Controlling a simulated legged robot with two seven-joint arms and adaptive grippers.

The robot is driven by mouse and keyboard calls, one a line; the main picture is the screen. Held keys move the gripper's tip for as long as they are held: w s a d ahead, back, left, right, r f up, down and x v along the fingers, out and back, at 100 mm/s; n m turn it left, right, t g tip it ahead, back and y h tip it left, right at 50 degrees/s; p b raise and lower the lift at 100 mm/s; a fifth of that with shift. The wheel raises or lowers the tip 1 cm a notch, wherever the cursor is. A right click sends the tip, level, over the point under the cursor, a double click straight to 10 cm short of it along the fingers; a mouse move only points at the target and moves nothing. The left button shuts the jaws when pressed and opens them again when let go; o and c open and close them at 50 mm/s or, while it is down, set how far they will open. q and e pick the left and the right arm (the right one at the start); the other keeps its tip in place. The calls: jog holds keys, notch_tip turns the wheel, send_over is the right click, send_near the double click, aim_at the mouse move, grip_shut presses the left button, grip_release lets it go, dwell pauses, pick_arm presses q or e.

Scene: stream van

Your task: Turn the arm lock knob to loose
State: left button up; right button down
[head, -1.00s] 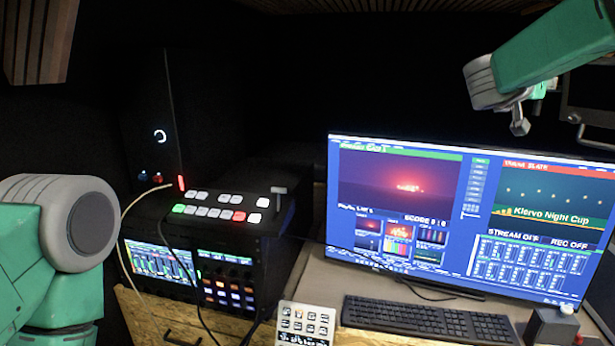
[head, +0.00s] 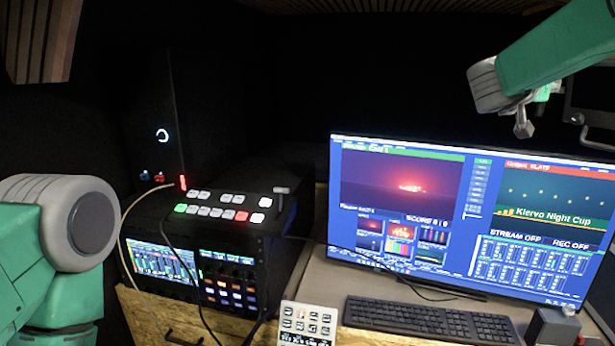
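I cannot make out the arm lock knob for certain. A small metallic block (head: 523,129) hangs just below the grey joint of my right arm, above the monitor's top edge. I cannot tell whether it is a knob or part of my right gripper. The rest of that gripper is hidden behind the arm or too small to read. My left arm shows only as a green link and grey joint at the left edge. My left gripper is out of view.
A large monitor (head: 400,265) stands behind a keyboard (head: 430,321). A dark screen with a bent handle (head: 597,141) is at the right edge. A switcher (head: 222,205) tops the rack at left, with cables in front. A small box (head: 550,328) sits at lower right.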

jog(key=v, duration=0.6)
jog(key=shift+f, duration=0.15)
jog(key=w+d+r+n, duration=0.1)
jog(key=d+n, duration=0.4)
jog(key=n, duration=0.7)
jog(key=shift+w+d, duration=0.4)
jog(key=shift+w, duration=0.4)
jog(key=shift+w+a+r, duration=0.15)
jog(key=shift+r, duration=0.1)
